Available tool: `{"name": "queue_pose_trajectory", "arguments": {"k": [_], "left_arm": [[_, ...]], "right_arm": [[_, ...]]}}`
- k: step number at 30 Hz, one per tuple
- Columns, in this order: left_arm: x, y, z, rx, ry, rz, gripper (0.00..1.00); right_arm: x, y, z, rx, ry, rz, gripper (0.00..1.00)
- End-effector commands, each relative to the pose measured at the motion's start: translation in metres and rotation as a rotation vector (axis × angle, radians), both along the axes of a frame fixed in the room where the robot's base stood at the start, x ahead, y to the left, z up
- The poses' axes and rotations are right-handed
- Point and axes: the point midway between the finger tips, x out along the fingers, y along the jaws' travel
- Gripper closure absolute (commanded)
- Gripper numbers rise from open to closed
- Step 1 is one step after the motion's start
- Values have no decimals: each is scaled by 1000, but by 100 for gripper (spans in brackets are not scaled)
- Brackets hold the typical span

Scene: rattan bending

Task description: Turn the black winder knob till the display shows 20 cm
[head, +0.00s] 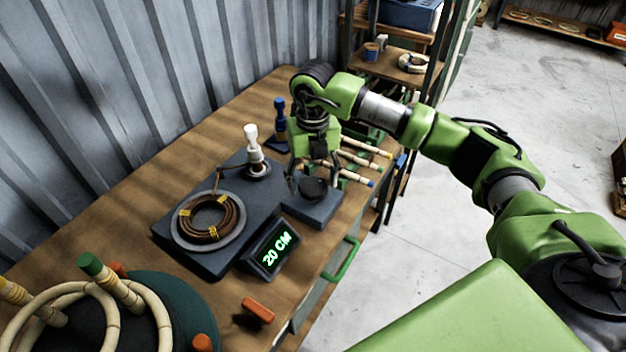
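The black winder knob (314,188) sits on a dark box at the right edge of the winder. The fingers look apart from the knob's sides, though contact is hard to judge. The winder's dark base (199,256) carries a coil of brown cord (240,219) and a white-topped post (252,141). My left gripper is out of view.
Rattan rods with coloured ends (366,160) lie beside my gripper. A blue-topped post (280,112) stands behind. Bent rattan on a round green form (176,300) fills the front left. An orange block (258,310) lies near the table's front edge, by a green handle (343,262).

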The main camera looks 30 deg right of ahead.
Motion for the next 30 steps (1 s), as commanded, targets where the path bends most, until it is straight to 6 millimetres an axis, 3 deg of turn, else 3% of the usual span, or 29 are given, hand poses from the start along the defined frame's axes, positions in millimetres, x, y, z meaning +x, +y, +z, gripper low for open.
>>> {"name": "queue_pose_trajectory", "arguments": {"k": [8, 21, 30], "left_arm": [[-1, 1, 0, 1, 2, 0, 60], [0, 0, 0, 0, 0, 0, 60], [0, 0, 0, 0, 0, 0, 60]], "right_arm": [[0, 0, 7, 0, 0, 1, 40], [1, 0, 92, 0, -3, 1, 40], [0, 0, 119, 1, 1, 1, 40]]}}
